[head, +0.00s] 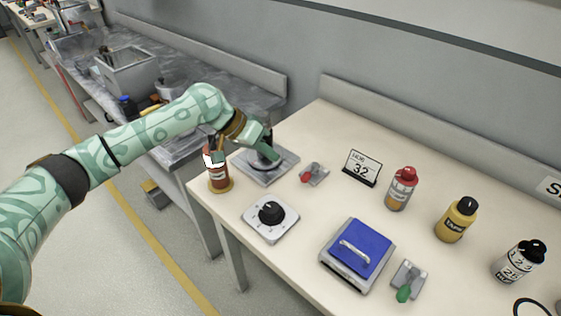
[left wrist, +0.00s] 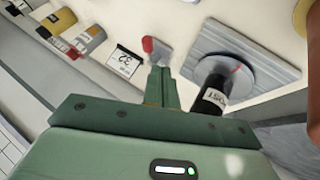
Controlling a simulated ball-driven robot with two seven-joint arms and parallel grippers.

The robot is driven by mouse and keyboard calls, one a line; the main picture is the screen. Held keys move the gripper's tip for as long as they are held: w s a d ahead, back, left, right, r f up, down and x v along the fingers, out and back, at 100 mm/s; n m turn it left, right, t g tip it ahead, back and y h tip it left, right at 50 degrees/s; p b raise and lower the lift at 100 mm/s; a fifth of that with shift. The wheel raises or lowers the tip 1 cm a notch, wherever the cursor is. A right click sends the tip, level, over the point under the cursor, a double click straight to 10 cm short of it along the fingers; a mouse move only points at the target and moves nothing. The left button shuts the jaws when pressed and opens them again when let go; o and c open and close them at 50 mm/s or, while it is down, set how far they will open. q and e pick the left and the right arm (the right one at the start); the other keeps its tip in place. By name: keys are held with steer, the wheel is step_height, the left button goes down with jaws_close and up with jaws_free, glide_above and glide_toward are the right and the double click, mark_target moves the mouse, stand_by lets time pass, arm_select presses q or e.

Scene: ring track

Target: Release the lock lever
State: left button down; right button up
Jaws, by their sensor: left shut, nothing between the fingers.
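A small lever with a red handle (head: 307,176) sits on a grey plate on the table, to the right of a square grey plate. It also shows in the left wrist view, its red tip (left wrist: 148,44) just beyond my fingertips. A second lever with a green handle (head: 404,293) stands beside a blue-lidded box; no label shows on either lever. My left gripper (head: 270,153) is shut and empty, above the square plate and left of the red lever. In the left wrist view its fingers (left wrist: 161,78) appear close to the red lever; contact cannot be told.
A black labelled cylinder (left wrist: 213,94) stands on a round disc on the square plate (head: 285,168), beside my gripper. A red-brown bottle (head: 218,178), a black dial (head: 271,213), a "32" sign (head: 362,168) and the blue-lidded box (head: 360,247) stand nearby. Several bottles line the right.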

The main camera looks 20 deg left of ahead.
mark_target(310, 174)
arm_select(q)
steer(key=b+x, duration=0.3)
steer(key=x, duration=0.6)
steer(key=shift+w+f+b, duration=0.1)
steer(key=shift+w+b, duration=0.05)
steer(key=shift+b, duration=0.15)
arm_select(e)
steer(key=f, duration=0.1)
steer(key=s+f, duration=0.1)
steer(key=f, duration=0.1)
steer(key=shift+s+f, duration=0.25)
steer(key=shift+f, duration=0.05)
